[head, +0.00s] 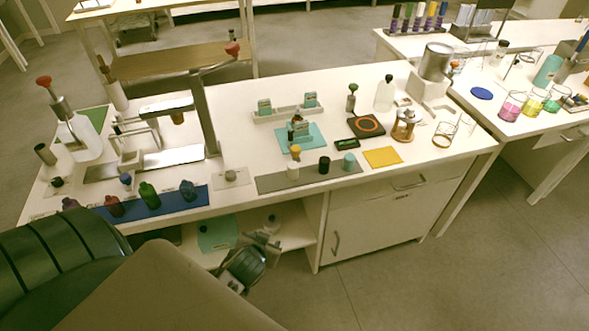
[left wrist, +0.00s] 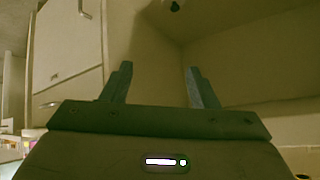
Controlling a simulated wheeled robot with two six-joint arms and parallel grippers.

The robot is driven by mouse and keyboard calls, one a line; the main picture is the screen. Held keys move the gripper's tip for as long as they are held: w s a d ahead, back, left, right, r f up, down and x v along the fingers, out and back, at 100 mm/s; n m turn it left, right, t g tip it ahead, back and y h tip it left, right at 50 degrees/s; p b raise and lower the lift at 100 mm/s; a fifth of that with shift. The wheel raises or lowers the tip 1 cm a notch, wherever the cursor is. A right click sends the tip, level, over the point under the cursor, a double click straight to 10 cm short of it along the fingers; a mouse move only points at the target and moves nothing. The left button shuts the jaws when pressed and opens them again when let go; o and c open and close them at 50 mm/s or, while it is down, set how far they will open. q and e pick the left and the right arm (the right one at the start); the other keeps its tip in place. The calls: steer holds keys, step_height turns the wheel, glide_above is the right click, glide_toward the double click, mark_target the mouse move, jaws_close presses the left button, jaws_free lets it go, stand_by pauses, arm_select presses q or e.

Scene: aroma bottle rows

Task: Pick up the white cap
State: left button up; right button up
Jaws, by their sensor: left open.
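The white cap (head: 292,170) stands on a grey mat (head: 262,184) near the front edge of the table. A black cap (head: 324,164) and a teal cap (head: 348,160) stand to its right on the same mat. My left gripper (head: 270,240) is below the tabletop, in front of the open shelf, well apart from the cap. In the left wrist view its two fingers (left wrist: 160,82) are spread with nothing between them. The cap is not seen in that view. My right gripper is not in view.
A blue mat (head: 168,202) with several small coloured bottles lies to the left. A capping stand (head: 205,115) rises behind it. A yellow mat (head: 382,156) lies right of the caps. The table's front edge and cabinet (head: 375,220) are close to my gripper.

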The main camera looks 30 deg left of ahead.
arm_select(q)
step_height(320, 180, up, 9)
steer(key=w+n+t+y, duration=0.1)
steer(key=t, duration=0.6)
glide_toward(290, 172)
steer(key=x, duration=0.2)
steer(key=shift+w+a+f, duration=0.15)
steer(key=shift+w+a, duration=0.05)
steer(key=shift+a, duration=0.15)
steer(key=p+x, duration=0.1)
steer(key=x, duration=0.3)
steer(key=shift+w, duration=0.45)
steer(key=shift+w+a, duration=0.1)
steer(key=shift+w, duration=0.3)
steer(key=shift+w+p, duration=0.35)
steer(key=shift+w, duration=0.05)
steer(key=x, duration=0.1)
steer(key=p+x, duration=0.1)
steer(key=x, duration=0.2)
steer(key=shift+w+f, duration=0.3)
steer(key=c, duration=1)
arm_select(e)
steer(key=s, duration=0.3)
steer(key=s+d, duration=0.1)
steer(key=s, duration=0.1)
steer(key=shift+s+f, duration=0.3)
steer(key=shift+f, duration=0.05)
arm_select(q)
steer(key=shift+r, duration=0.1)
